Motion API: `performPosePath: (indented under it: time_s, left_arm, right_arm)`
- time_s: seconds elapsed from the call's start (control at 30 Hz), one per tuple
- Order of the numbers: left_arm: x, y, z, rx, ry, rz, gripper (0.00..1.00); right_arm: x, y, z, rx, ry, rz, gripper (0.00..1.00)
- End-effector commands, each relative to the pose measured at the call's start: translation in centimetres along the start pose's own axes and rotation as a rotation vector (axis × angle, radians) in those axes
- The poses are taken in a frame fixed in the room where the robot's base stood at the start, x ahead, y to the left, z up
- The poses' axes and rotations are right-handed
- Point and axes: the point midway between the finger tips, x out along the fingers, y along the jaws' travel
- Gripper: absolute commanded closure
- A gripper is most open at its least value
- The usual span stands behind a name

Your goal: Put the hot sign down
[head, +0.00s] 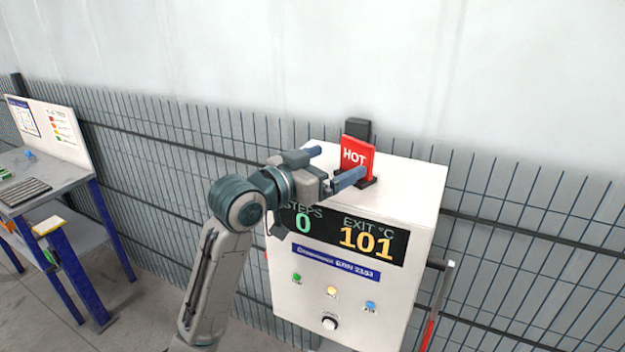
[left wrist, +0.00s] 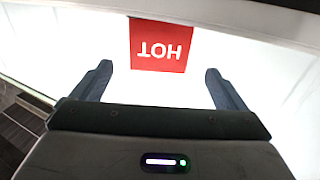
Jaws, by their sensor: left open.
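The red HOT sign (head: 356,156) stands upright on top of the white control cabinet (head: 415,190), in a dark holder. A dark block (head: 357,128) shows right behind it. My left gripper (head: 338,165) is open, with its fingers apart just in front of the sign. In the left wrist view the sign (left wrist: 160,46) appears upside down, beyond and between the two open fingertips (left wrist: 158,68). Nothing is held between the fingers. My right gripper is not in view.
The cabinet's display (head: 345,235) reads steps 0 and exit 101 °C, with several buttons and a knob (head: 329,323) below. A red-handled lever (head: 432,300) is at its right side. A mesh fence (head: 520,240) runs behind. A desk (head: 50,185) stands at the left.

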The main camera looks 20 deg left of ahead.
Motion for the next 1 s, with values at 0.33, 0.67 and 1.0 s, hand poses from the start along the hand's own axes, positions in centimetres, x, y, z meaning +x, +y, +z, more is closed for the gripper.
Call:
performPosePath:
  time_s: [0.33,0.67,1.0]
  left_arm:
    - [-4.2,-0.1,0.1,0.003,-0.002,-0.001,0.06]
    - [-5.0,0.0,0.0,-0.002,-0.002,0.001,0.06]
    - [-5.0,0.0,0.0,-0.002,-0.002,0.001,0.06]
  right_arm:
    - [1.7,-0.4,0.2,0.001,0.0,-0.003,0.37]
    - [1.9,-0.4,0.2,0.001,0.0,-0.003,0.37]
    - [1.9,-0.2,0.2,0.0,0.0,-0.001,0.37]
